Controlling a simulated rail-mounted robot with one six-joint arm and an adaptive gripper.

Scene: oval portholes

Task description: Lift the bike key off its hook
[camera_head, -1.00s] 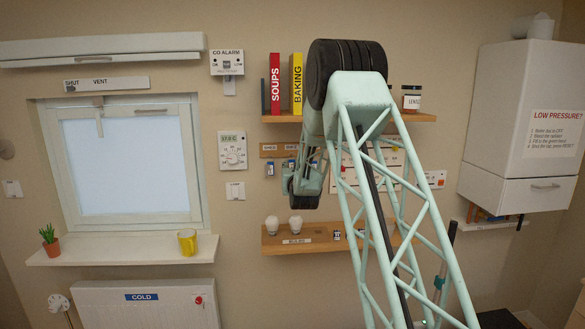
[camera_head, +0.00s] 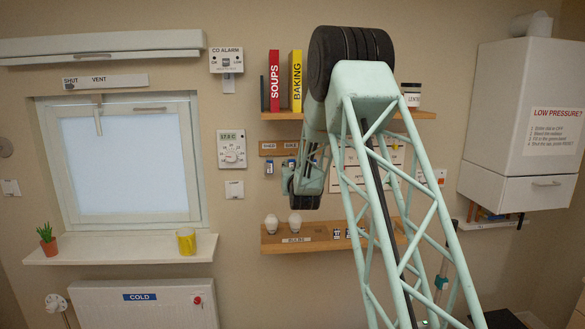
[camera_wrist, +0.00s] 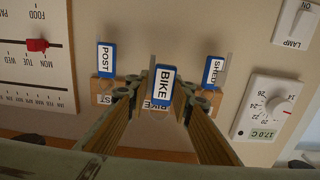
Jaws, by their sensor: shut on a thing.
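The bike key's blue tag (camera_wrist: 162,88), with a white BIKE label, is in the middle of the wrist view. It looks larger and nearer than its neighbours. My gripper (camera_wrist: 162,98) is shut on the bike key, with a fingertip on each side of it. The hook board (camera_wrist: 106,91) is behind, its labels upside down in this view. The bike hook is hidden behind the tag and fingers, so I cannot tell whether the key is still on it. In the head view the board (camera_head: 268,149) shows, but my arm hides the gripper's fingertips and the bike key.
A POST key tag (camera_wrist: 106,60) and a SHED key tag (camera_wrist: 213,73) hang on either side, close to my fingers. A thermostat (camera_wrist: 270,106) and a calendar panel (camera_wrist: 40,60) flank the board. Shelves sit above (camera_head: 420,115) and below (camera_head: 330,243) with small items.

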